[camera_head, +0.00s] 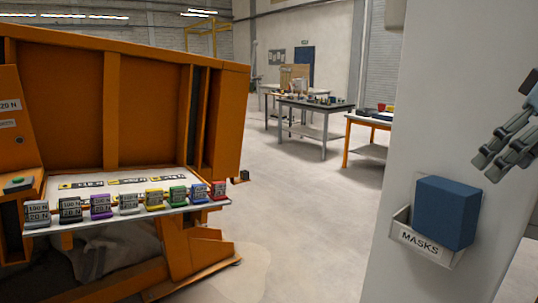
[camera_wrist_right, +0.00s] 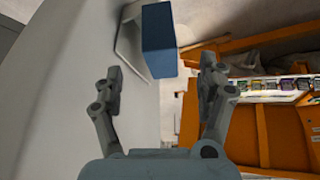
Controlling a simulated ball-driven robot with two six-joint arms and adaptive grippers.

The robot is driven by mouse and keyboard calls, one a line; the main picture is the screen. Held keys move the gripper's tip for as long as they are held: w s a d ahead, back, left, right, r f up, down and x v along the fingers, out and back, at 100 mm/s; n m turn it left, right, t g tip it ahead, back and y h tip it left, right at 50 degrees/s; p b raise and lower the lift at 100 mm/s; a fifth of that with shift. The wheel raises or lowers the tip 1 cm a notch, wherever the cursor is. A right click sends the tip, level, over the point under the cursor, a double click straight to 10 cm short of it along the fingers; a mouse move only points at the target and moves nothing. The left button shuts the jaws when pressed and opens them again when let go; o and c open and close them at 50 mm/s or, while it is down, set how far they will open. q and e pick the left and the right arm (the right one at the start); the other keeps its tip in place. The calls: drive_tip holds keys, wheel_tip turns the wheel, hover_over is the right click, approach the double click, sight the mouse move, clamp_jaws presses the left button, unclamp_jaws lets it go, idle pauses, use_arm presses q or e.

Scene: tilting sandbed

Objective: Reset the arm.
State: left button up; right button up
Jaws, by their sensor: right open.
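My right gripper (camera_head: 506,140) is at the right edge of the head view, beside a white pillar. It is open, and nothing shows between its fingers. In the right wrist view the open fingers (camera_wrist_right: 160,82) point toward a blue box (camera_wrist_right: 158,40), which lies ahead of them and apart from them. In the head view the blue box (camera_head: 446,212) sits in a white holder labelled MASKS (camera_head: 418,243), below and left of the gripper. My left gripper is not in view.
An orange sandbed frame (camera_head: 143,100) stands at the left. Its white shelf (camera_head: 60,187) holds a row of several coloured, labelled weights. The white pillar (camera_head: 400,150) is close on the right. Work tables (camera_head: 318,108) stand farther back, with open floor between.

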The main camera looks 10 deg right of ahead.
drive_tip(key=s+a+f+h, duration=0.1)
drive_tip(key=s+a+f, duration=0.75)
drive_tip(key=f, duration=0.25)
drive_tip(key=s+a+f, duration=0.7)
drive_tip(key=s+f, duration=0.2)
drive_tip(key=f, duration=0.3)
wheel_tip(320, 180, down, 39)
drive_tip(key=s+d+g+b, duration=0.2)
drive_tip(key=d+b, duration=0.1)
drive_tip(key=b, duration=1)
drive_tip(key=s+f+b, duration=0.4)
drive_tip(key=s+f, duration=0.2)
drive_tip(key=f, duration=0.3)
drive_tip(key=s+f+g+b, duration=0.1)
drive_tip(key=s+f+b, duration=0.2)
drive_tip(key=s+f, duration=0.3)
drive_tip(key=s+f+b, duration=0.4)
drive_tip(key=s+f, duration=0.3)
drive_tip(key=f, duration=0.6)
drive_tip(key=shift+d+m+b, duration=0.3)
drive_tip(key=shift+d+m, duration=0.05)
drive_tip(key=shift+m, duration=0.05)
drive_tip(key=shift+c, duration=0.3)
